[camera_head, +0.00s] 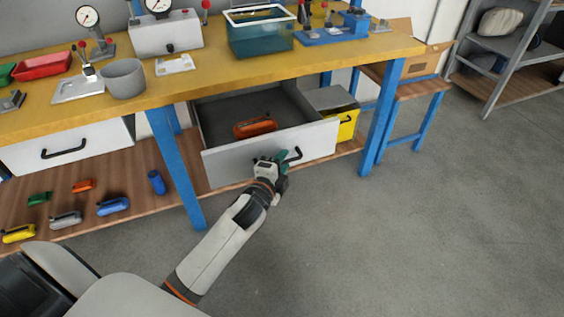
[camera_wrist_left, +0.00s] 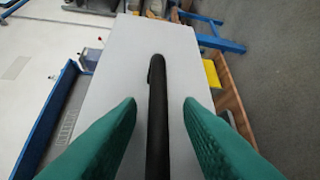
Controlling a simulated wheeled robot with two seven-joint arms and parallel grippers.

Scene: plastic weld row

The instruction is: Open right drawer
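The right drawer (camera_head: 235,166) is pulled out from under the yellow workbench, with its white front and dark inside showing. An orange object (camera_head: 255,127) lies inside it. My left gripper (camera_head: 278,160) is at the black handle (camera_head: 292,155) on the drawer front. In the left wrist view the handle (camera_wrist_left: 158,110) runs between the two green fingers (camera_wrist_left: 158,125), with a visible gap on each side. The fingers are apart and open around the handle. The handle's left part is hidden behind my gripper in the head view. My right gripper is not in view.
The closed left drawer (camera_head: 100,143) is at the left. A blue bench leg (camera_head: 175,165) stands left of the open drawer, another (camera_head: 382,120) right of it. A yellow bin (camera_head: 347,124) sits behind the drawer's right side. Floor in front is clear.

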